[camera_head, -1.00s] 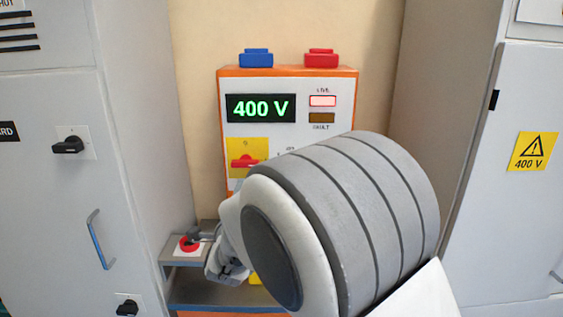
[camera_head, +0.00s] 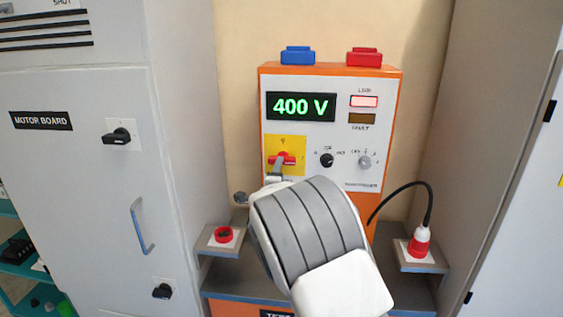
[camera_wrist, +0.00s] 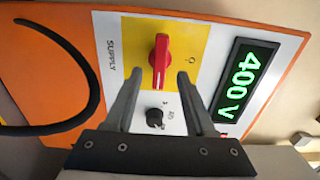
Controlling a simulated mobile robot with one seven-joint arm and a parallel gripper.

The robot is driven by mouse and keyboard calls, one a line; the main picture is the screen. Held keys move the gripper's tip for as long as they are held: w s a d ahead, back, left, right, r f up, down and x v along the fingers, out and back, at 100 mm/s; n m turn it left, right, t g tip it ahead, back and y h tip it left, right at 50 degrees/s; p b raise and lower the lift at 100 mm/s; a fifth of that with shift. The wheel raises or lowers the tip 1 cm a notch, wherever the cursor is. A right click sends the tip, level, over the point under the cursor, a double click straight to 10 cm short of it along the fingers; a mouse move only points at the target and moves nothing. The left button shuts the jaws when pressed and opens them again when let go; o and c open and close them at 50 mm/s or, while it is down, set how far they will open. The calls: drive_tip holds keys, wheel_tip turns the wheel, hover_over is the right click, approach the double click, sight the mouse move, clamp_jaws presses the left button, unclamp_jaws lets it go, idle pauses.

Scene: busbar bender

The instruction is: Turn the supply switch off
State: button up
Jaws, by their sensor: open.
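The supply switch is a red rotary handle (camera_head: 288,159) on a yellow plate (camera_head: 298,143) on the front of the orange and white test panel (camera_head: 345,183). In the wrist view the red handle (camera_wrist: 159,60) shows with the word SUPPLY beside its plate. The handle lies level across the panel. My gripper (camera_wrist: 159,74) is open and empty, its fingertips on either side of the handle's near end in the picture; I cannot tell whether they touch it. In the head view my arm hides most of the gripper, and one finger (camera_head: 277,166) shows at the handle.
The display (camera_head: 301,107) reads 400 V and the LIVE lamp (camera_head: 364,101) is lit. A black knob (camera_head: 326,160) sits right of the switch. Grey cabinets flank the panel, the left one marked MOTOR BOARD (camera_head: 41,121).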

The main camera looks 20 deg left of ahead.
drive_tip(key=shift+p+x, duration=0.35)
drive_tip(key=shift+x, duration=2.15)
drive_tip(key=shift+c, duration=0.2)
clamp_jaws()
